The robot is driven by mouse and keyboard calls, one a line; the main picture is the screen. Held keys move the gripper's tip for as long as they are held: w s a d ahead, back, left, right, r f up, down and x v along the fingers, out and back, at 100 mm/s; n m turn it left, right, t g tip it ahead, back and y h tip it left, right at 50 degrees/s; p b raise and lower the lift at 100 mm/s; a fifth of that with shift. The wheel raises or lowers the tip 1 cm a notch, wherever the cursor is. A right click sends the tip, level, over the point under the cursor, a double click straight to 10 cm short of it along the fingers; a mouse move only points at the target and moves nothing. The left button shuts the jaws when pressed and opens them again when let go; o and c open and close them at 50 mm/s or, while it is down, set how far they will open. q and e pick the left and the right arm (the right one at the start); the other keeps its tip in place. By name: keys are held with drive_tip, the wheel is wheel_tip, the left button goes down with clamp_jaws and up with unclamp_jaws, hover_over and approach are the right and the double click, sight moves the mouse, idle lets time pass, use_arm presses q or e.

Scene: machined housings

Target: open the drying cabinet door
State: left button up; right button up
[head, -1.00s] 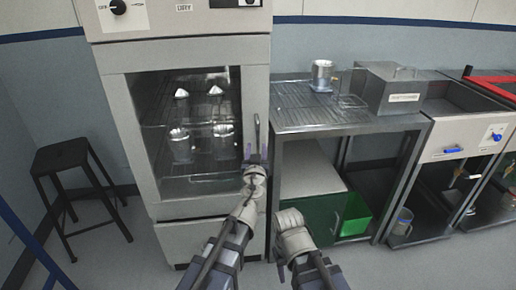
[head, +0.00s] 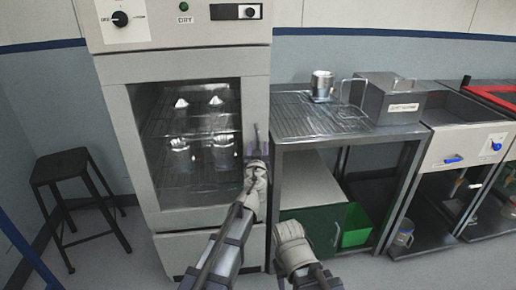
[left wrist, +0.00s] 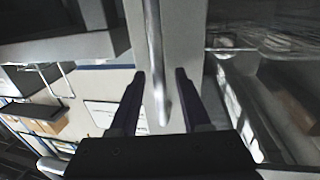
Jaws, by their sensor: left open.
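The drying cabinet (head: 260,75) is a tall light-grey unit with a glass window (head: 190,110) in its door. The door (head: 258,100) looks closed. Its upright bar handle, at the door's right edge, is hard to make out in the head view behind my left gripper (head: 257,148). In the left wrist view the handle (left wrist: 155,50) is a metal bar running down between the two dark fingers of my left gripper (left wrist: 160,88). They are open, with a visible gap on each side of the bar. My right wrist shows low in the head view, but its fingers are hidden.
Metal cups (head: 181,155) stand on racks behind the glass.

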use_arm(q)
drive_tip(key=shift+c, duration=0.2)
clamp_jaws()
idle(1.1)
